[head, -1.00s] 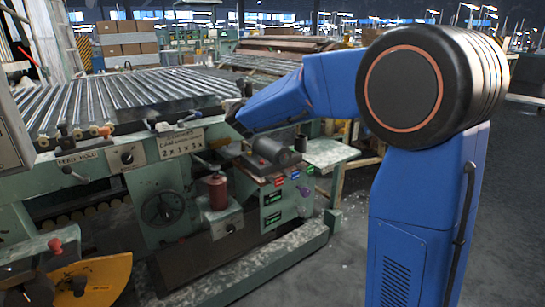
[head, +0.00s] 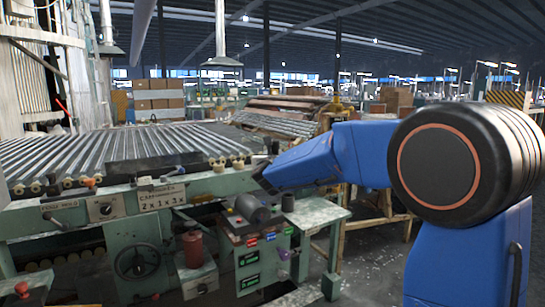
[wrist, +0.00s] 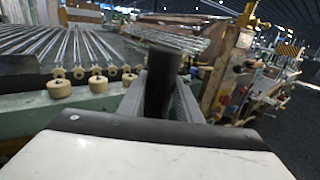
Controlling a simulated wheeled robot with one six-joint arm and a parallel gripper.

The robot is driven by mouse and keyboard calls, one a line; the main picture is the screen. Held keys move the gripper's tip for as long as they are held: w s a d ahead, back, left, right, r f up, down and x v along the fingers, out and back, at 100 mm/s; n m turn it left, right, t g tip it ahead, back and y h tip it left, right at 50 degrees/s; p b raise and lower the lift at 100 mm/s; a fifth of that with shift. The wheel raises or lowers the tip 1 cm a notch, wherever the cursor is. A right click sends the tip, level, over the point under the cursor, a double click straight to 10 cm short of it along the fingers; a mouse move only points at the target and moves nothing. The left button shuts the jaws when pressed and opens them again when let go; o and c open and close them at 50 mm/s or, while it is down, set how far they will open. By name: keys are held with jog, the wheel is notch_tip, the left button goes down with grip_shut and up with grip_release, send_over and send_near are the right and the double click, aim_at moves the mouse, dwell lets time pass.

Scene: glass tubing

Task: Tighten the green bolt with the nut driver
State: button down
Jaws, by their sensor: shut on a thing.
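My gripper (wrist: 158,100) is shut on a dark upright cylinder (wrist: 160,75), which looks like the handle of the nut driver. The cylinder stands between the two grey fingers in the wrist view, and its working end cannot be made out. In the head view my blue arm reaches left to the machine's edge, and the gripper is not clearly seen there. I cannot make out a green bolt in either view.
A green machine with a bed of metal rollers (head: 95,160) fills the left, its pale roller ends (wrist: 97,84) close to my gripper. A control box (head: 255,255) with a dark cylinder (head: 250,207) stands below my arm. Open floor (head: 375,260) lies right of it.

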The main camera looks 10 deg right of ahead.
jog(key=shift+d, duration=0.15)
jog(key=shift+f, duration=4.2)
dwell(2.3)
jog(key=shift+r, duration=0.1)
